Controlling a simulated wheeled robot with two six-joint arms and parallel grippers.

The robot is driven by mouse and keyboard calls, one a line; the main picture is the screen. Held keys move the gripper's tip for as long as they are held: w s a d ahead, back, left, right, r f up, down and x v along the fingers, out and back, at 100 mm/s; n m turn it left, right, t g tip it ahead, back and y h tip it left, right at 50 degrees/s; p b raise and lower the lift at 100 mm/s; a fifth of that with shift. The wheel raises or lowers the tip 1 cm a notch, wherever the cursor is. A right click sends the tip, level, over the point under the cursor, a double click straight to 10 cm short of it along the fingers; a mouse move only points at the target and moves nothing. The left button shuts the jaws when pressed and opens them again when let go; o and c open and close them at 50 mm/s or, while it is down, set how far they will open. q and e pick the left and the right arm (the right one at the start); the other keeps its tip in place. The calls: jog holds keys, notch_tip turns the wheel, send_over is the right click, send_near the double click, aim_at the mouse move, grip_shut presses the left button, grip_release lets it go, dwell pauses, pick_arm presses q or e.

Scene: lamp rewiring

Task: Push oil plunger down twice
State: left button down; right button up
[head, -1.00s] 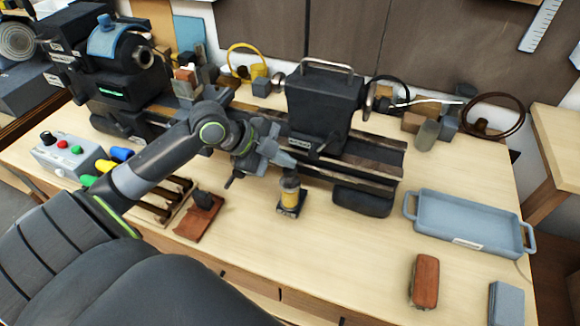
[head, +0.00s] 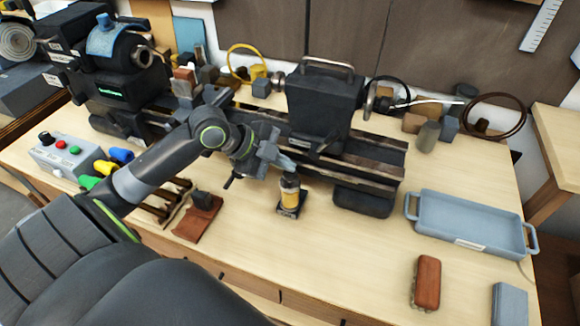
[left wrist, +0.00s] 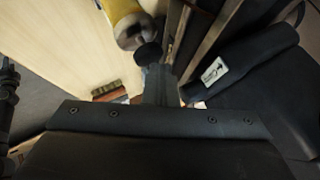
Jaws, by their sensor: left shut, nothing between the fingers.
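The oil can (head: 289,197) is a small yellow cylinder with a dark top, standing upright on a dark square base on the bench in front of the lathe. My left gripper (head: 288,163) is shut and empty, with its tips just above the can's dark plunger top (head: 290,180). In the left wrist view the yellow can (left wrist: 122,18) and its round dark plunger (left wrist: 148,55) show beside the shut fingertips (left wrist: 158,80). I cannot tell whether the fingers touch the plunger. My right gripper is not in view.
The dark lathe (head: 322,105) stands right behind the can. A blue-grey tray (head: 470,222) and a red-brown block (head: 427,283) are to the right. A brown pad (head: 197,224) with a dark block lies left. The bench front between is clear.

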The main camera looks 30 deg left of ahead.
aim_at(285, 173)
pick_arm(q)
jog(key=shift+f, duration=0.3)
jog(key=shift+r, duration=0.15)
dwell(0.3)
jog(key=shift+r+p, duration=1.3)
jog(key=shift+r, duration=0.3)
notch_tip(285, 173, up, 5)
jog(key=p, duration=0.4)
